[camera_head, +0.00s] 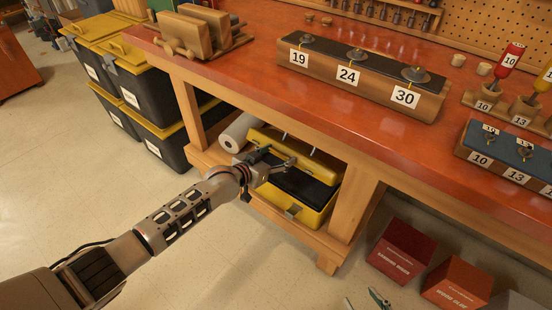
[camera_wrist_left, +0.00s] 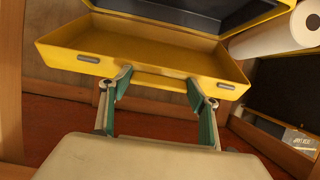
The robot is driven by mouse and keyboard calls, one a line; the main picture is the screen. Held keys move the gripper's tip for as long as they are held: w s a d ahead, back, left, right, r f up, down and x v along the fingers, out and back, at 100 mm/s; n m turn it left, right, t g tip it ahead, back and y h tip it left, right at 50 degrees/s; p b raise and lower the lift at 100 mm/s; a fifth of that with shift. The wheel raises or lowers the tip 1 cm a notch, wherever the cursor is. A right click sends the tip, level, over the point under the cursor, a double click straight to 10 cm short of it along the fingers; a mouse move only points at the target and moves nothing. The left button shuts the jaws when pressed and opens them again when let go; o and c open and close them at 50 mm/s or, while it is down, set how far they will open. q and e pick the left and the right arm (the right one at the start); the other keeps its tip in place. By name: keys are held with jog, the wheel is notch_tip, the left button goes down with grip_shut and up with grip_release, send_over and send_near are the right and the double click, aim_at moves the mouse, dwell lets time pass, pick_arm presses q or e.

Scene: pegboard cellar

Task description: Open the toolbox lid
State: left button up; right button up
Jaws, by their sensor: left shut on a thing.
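The yellow toolbox (camera_head: 318,214) sits on the low shelf under the workbench. Its yellow lid (camera_head: 312,160) is raised and tilted back, with the dark inside of the box showing in front of it. My left gripper (camera_head: 283,163) is at the lid. In the left wrist view, its green-padded fingers (camera_wrist_left: 158,84) are shut on the front edge of the lid (camera_wrist_left: 150,55), around its handle part, between two grey latch pieces. The exact contact is partly hidden. My right gripper (camera_head: 364,299) shows only its fingertips at the bottom edge, apart and empty, away from the toolbox.
The red bench top (camera_head: 230,70) overhangs the toolbox, and a wooden leg (camera_head: 356,205) stands to its right. A white paper roll (camera_head: 236,132) lies behind left. Black bins with yellow lids (camera_head: 150,85) stand left. Red boxes (camera_head: 401,250) are on the floor at right.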

pick_arm(q)
jog(key=shift+w+d+r, duration=0.1)
jog(key=shift+r, duration=0.15)
jog(key=o, duration=1.6)
jog(key=shift+f, duration=0.15)
jog(key=v, duration=1.2)
